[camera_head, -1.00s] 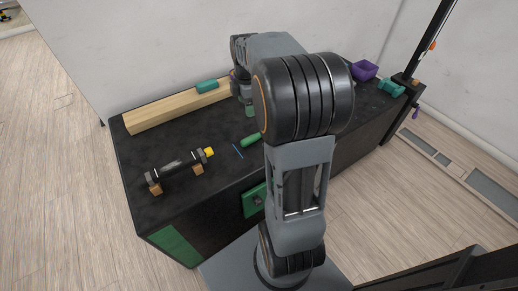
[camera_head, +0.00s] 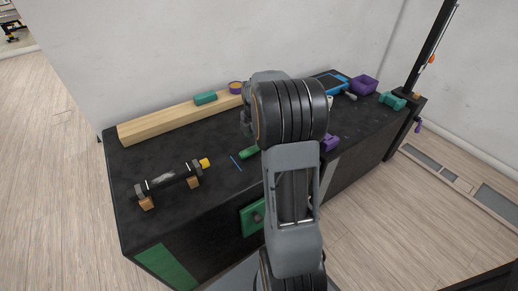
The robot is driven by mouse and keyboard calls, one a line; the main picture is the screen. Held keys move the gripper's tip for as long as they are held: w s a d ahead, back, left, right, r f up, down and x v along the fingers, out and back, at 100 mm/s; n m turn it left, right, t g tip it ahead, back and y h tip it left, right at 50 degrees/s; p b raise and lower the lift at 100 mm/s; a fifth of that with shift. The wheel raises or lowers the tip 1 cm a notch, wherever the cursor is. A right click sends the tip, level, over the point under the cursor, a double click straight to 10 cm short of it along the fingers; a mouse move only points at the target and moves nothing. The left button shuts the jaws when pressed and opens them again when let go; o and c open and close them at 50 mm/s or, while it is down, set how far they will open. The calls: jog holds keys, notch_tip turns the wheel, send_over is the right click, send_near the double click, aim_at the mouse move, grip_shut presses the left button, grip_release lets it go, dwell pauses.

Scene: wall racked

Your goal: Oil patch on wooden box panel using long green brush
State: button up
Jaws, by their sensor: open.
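A green handle-like piece (camera_head: 249,152) lies on the dark bench top, just left of my arm; its right end is hidden, and I cannot tell whether it is the long green brush. A green panel (camera_head: 252,216) with a dark round spot is on the bench's front face. I cannot pick out a wooden box panel or an oil patch for sure. My arm stands in the middle of the view and reaches over the bench. My gripper's jaws are hidden behind the arm links.
A long wooden beam (camera_head: 170,122) lies along the wall with a teal block (camera_head: 205,98) on it. A dark roller (camera_head: 168,181) rests on wooden blocks at left. A purple bin (camera_head: 364,84), teal dumbbell (camera_head: 392,101) and blue tray (camera_head: 331,83) are at right.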

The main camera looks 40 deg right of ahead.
aim_at(250, 152)
notch_tip(250, 152, down, 5)
jog(key=shift+w+f+b, duration=0.1)
jog(key=shift+w+b, duration=0.05)
jog(key=shift+b, duration=1)
jog(key=c, duration=1)
jog(key=shift+r, duration=0.25)
